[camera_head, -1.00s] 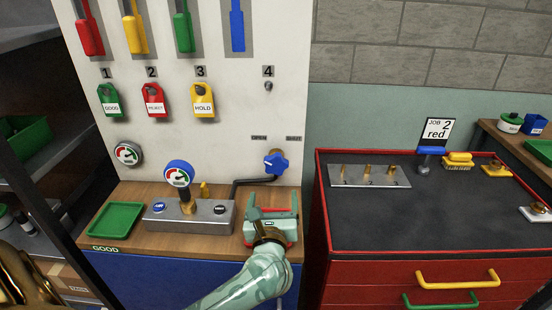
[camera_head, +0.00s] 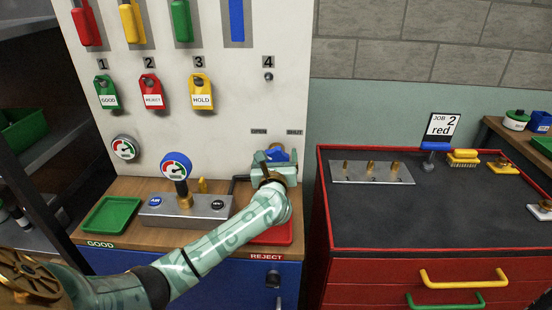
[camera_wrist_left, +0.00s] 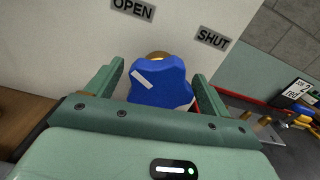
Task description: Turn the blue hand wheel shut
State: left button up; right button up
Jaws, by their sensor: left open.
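The blue hand wheel (camera_head: 278,154) is on the white panel, between the OPEN label (camera_head: 258,132) and the SHUT label (camera_head: 295,132). In the head view my left gripper (camera_head: 273,157) covers most of it. In the left wrist view the wheel (camera_wrist_left: 160,83) is lobed, with a white mark pointing up-left, toward the OPEN label (camera_wrist_left: 134,9). The two fingers of my left gripper (camera_wrist_left: 158,85) stand open, one on each side of the wheel, with gaps visible. The SHUT label (camera_wrist_left: 213,39) is up and right. My right gripper is not in view.
A gauge block (camera_head: 185,207) and a green tray (camera_head: 113,215) stand on the wooden bench left of my arm. A red tray (camera_head: 272,236) is partly hidden under my arm. A red cabinet (camera_head: 420,262) stands right.

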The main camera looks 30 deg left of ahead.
pick_arm(q)
jog(key=shift+c, duration=0.3)
jog(key=c, duration=0.9)
